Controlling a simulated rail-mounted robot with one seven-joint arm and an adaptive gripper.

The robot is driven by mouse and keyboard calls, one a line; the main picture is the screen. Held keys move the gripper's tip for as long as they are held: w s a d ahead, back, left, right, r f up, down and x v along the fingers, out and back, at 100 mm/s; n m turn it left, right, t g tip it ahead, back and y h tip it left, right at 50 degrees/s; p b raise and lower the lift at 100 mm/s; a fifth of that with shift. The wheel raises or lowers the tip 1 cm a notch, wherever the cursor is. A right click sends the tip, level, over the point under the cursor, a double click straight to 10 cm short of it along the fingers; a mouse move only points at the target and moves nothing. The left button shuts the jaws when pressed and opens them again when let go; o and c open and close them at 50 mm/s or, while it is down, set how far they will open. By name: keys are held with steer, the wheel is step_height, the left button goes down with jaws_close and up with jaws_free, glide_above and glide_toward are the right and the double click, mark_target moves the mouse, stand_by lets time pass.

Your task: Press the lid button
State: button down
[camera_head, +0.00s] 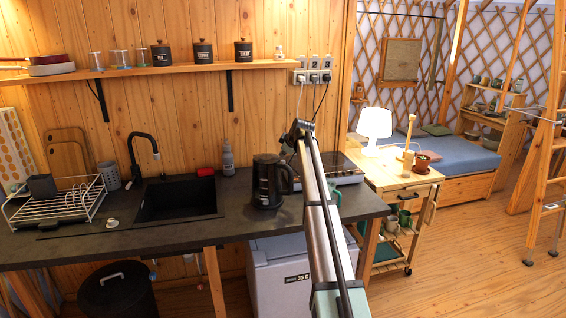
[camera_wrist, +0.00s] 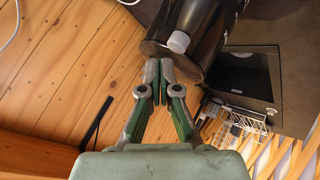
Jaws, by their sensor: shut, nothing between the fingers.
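A black kettle (camera_head: 268,182) stands on the dark counter, right of the sink, with its handle on the right side. In the wrist view the kettle (camera_wrist: 205,32) shows at an angle at the top centre. A pale grey, button-like cap (camera_wrist: 179,42) shows against its dark body, close to the lid end. My gripper (camera_wrist: 160,66) has its fingers together and empty. In the picture the tips lie beside the kettle's lid edge, just below and left of the cap; I cannot tell whether they touch. In the head view my gripper cannot be clearly made out behind my arm.
The black sink (camera_head: 178,199) and dish rack (camera_head: 56,199) are left of the kettle. A grey bottle (camera_head: 228,158) stands behind it. A hob (camera_head: 340,170) is to the right, with sockets and cables (camera_head: 313,77) on the wall above. A shelf (camera_head: 190,68) runs along the wall.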

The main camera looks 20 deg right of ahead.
mark_target(283, 161)
steer(key=shift+f, duration=0.1)
stand_by(0.3)
steer(key=shift+f+b, duration=0.35)
steer(key=shift+b, duration=0.05)
steer(key=shift+f+b, duration=0.35)
steer(key=shift+f, duration=0.15)
stand_by(0.7)
steer(key=shift+r, duration=1)
steer(key=shift+r+p, duration=0.7)
steer(key=shift+r, duration=1.8)
